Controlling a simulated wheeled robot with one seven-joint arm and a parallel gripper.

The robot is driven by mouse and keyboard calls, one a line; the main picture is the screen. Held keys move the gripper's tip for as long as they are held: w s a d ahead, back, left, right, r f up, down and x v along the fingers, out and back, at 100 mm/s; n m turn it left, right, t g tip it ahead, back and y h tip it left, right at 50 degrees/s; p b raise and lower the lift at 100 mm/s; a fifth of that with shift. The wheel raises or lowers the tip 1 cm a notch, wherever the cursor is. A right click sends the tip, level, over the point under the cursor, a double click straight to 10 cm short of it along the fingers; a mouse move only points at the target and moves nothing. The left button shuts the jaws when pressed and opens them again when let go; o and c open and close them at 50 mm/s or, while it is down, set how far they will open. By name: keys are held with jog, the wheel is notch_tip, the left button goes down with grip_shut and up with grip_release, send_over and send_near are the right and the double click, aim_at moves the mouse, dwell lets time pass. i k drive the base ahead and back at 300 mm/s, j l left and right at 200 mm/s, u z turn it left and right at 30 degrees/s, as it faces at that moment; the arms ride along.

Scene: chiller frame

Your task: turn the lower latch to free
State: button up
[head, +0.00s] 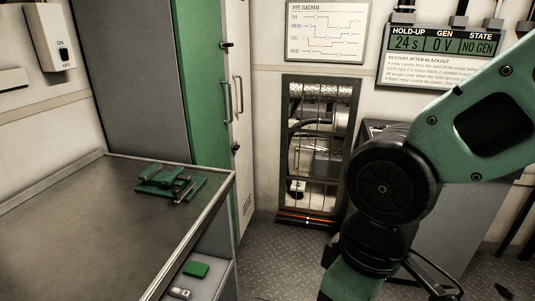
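The lower latch (236,148) is a small dark knob low on the pale edge of the tall green-and-grey cabinet (205,85). A similar upper latch (227,44) sits above it, with metal pull handles (233,98) between the two. The latch is too small here to read its turn clearly. My green arm with its black joint fills the right foreground, well right of the latch and apart from it. I do not make out my gripper's fingers in this view.
A metal-topped bench (90,225) stands at the left front, with a green clamp-like fixture (170,183) on it. A green block (196,269) lies on its lower shelf. A barred wall opening (318,150) shows pipes. Chequered floor (270,255) is open between bench and arm.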

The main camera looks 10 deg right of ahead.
aim_at(236, 146)
jog(key=i+l+u, duration=0.25)
jog(key=i, duration=0.25)
jog(key=i+l, duration=0.25)
jog(key=i+l+u, duration=0.1)
jog(key=i+l, duration=0.15)
jog(key=l, duration=0.2)
jog(key=i+l, duration=0.25)
jog(key=i+l+u, duration=0.1)
jog(key=i+l, duration=0.15)
jog(key=l, duration=0.25)
jog(key=i+l, duration=0.25)
jog(key=l+u, duration=0.05)
jog(key=l, duration=0.05)
